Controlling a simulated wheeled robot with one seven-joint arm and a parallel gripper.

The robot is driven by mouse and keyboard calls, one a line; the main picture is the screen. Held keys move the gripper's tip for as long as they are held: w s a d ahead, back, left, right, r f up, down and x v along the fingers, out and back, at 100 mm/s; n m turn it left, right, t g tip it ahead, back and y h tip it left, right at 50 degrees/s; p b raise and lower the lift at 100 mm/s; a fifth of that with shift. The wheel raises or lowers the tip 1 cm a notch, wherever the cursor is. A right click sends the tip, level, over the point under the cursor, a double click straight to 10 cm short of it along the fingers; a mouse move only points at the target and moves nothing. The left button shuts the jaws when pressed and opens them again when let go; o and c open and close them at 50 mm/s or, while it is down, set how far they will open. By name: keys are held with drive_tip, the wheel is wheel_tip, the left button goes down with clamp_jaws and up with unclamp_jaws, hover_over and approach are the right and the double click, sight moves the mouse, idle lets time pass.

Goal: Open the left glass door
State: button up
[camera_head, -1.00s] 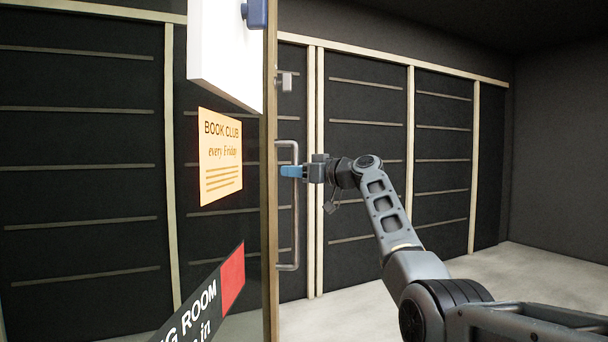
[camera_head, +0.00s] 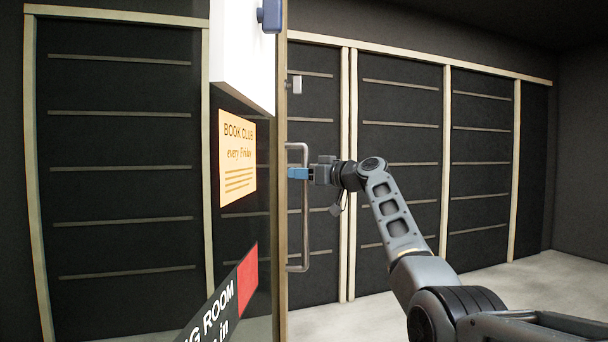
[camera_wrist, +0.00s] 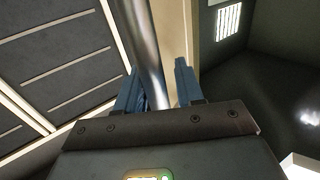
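The left glass door (camera_head: 250,220) stands swung toward me at the left of the head view, its wooden edge (camera_head: 279,200) seen nearly end-on. Its long metal bar handle (camera_head: 306,235) stands off the right side of that edge. My gripper (camera_head: 298,173), with blue fingers, is at the upper part of the handle, coming from the right. In the wrist view the handle (camera_wrist: 143,40) passes between my two fingers (camera_wrist: 158,88). The fingers are drawn in close around the bar, nearer on its left side. The exact contact on the right finger is hard to tell.
An orange book club notice (camera_head: 238,158) and a dark sign with a red patch (camera_head: 228,300) show on the glass. A white box (camera_head: 242,50) is near the top of the door. Dark panelled walls (camera_head: 400,130) stand behind. Pale floor (camera_head: 540,290) is clear at the right.

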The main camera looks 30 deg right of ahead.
drive_tip(key=shift+o, duration=0.9)
drive_tip(key=shift+a, duration=0.1)
drive_tip(key=v, duration=0.8)
drive_tip(key=shift+w, duration=0.1)
drive_tip(key=shift+f, duration=0.1)
